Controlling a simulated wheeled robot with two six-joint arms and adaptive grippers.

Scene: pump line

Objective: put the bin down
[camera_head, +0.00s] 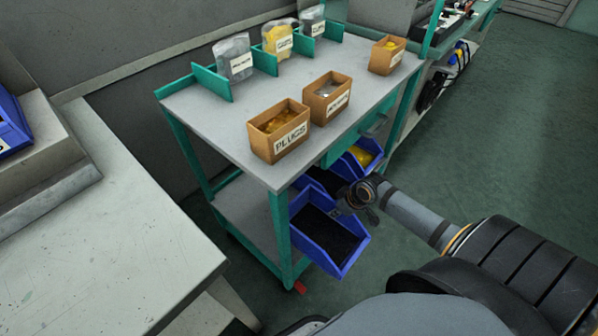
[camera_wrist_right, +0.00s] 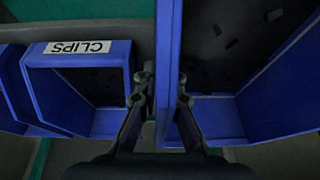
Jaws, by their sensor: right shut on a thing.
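The blue bin (camera_head: 357,255) is at the right side of the cart's lower level, with dark contents inside. It looks slightly tilted and juts out past the cart leg. My right gripper (camera_head: 350,201) is at its upper right edge. In the right wrist view my right gripper (camera_wrist_right: 160,103) is shut on the bin's side wall (camera_wrist_right: 168,50), one finger on each side. Small dark pieces lie in the bin there. I cannot tell whether its underside touches the shelf (camera_head: 240,211). My left gripper is out of view.
A blue bin labelled CLIPS (camera_wrist_right: 80,75) is close beside the held bin. Another bin with yellow contents (camera_head: 362,156) is farther back. The cart top (camera_head: 215,105) carries boxes and bags. A green cart leg (camera_head: 281,240) stands by the held bin. Floor (camera_head: 480,150) is clear to the right.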

